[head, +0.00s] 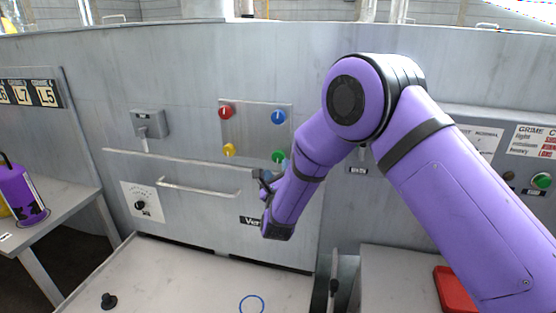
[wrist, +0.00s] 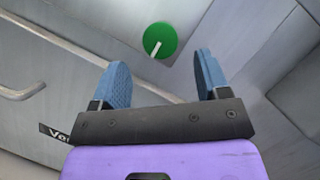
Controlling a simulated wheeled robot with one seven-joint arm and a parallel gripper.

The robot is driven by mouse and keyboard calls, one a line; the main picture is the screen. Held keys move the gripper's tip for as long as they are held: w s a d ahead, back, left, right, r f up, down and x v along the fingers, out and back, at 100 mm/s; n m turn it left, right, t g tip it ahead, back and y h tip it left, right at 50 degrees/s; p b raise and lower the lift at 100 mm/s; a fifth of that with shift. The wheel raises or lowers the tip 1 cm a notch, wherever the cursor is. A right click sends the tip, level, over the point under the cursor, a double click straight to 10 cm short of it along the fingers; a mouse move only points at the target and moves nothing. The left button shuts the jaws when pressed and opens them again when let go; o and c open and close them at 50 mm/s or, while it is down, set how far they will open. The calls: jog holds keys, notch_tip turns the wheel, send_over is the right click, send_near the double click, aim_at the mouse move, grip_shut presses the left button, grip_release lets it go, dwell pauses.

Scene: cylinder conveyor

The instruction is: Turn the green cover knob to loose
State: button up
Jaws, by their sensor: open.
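The green knob (head: 278,156) sits at the lower right of a square panel with several knobs on the grey machine wall. In the wrist view the green knob (wrist: 160,39) is a round disc with a white pointer line slanting to its lower left. My gripper (wrist: 160,75) is open, with its two blue fingers on either side of and short of the knob in that picture; I see no contact. In the head view my gripper (head: 270,178) is just below and left of the green knob, and the arm covers part of that area.
A red knob (head: 225,112), a blue knob (head: 278,117) and a yellow knob (head: 229,150) share the panel (head: 252,128). A long bar handle (head: 198,190) runs to the left below it. A grey lever box (head: 148,124) is further left. A red tray (head: 455,289) lies at right.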

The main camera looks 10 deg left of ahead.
aim_at(278, 159)
jog(key=shift+x, duration=2.7)
jog(key=shift+c, duration=0.2)
jog(key=c, duration=0.9)
